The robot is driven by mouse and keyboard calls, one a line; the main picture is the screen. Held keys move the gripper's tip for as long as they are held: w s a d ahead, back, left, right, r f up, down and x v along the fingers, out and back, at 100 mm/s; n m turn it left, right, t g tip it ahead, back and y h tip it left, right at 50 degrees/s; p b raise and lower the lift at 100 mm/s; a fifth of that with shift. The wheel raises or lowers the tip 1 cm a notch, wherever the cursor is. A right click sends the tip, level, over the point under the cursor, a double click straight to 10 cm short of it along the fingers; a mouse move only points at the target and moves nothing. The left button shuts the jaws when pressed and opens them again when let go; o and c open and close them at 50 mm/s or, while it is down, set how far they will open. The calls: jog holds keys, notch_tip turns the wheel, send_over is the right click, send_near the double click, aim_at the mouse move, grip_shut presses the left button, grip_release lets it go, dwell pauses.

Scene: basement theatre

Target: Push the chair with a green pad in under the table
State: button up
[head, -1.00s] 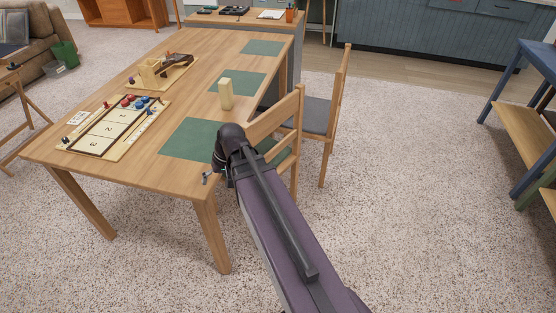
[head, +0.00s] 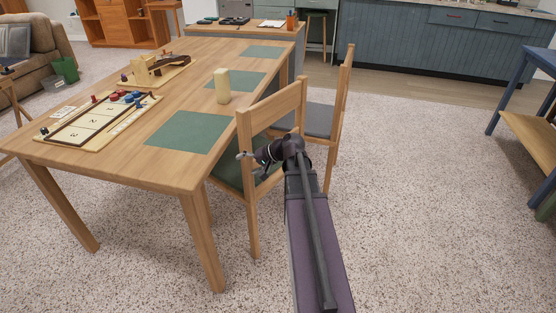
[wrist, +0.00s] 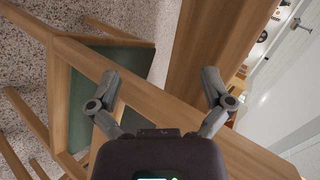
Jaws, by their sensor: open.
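The chair with a green pad (head: 228,175) stands at the right long side of the wooden table (head: 172,174). Its seat is partly under the table edge, and its wooden back (head: 275,107) stands outside it. My gripper (head: 246,156) is open at the chair's back, below the top rail; my wrist hides part of the chair. In the wrist view, my gripper (wrist: 160,78) has its two fingers spread, with a wooden bar of the chair running diagonally past them. The green pad (wrist: 125,67) shows beyond the left finger. Whether the fingers touch the wood, I cannot tell.
A second chair with a grey pad (head: 318,120) stands just beyond, at the same table side. Green mats (head: 190,132), a pale block (head: 222,86) and a board game (head: 95,122) lie on the table. Speckled carpet (head: 430,190) is free to the right.

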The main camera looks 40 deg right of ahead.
jog(key=s+d+f+m+t+h+b, duration=0.1)
jog(key=d+f+m+t+b, duration=0.2)
jog(key=d+b, duration=0.6)
jog(key=s+d+f+m+t+h+b, duration=0.1)
jog(key=d+f+m+t+b, duration=0.3)
jog(key=d, duration=1.2)
jog(key=s+f+t+b, duration=0.1)
jog(key=t+b, duration=0.1)
jog(key=b, duration=0.2)
jog(key=shift+s+d+f+b, duration=0.15)
jog(key=shift+d+f+b, duration=0.1)
jog(key=shift+f+b, duration=0.15)
jog(key=x, duration=1.6)
jog(key=c, duration=1.3)
jog(key=shift+o, duration=0.2)
jog(key=shift+f, duration=0.2)
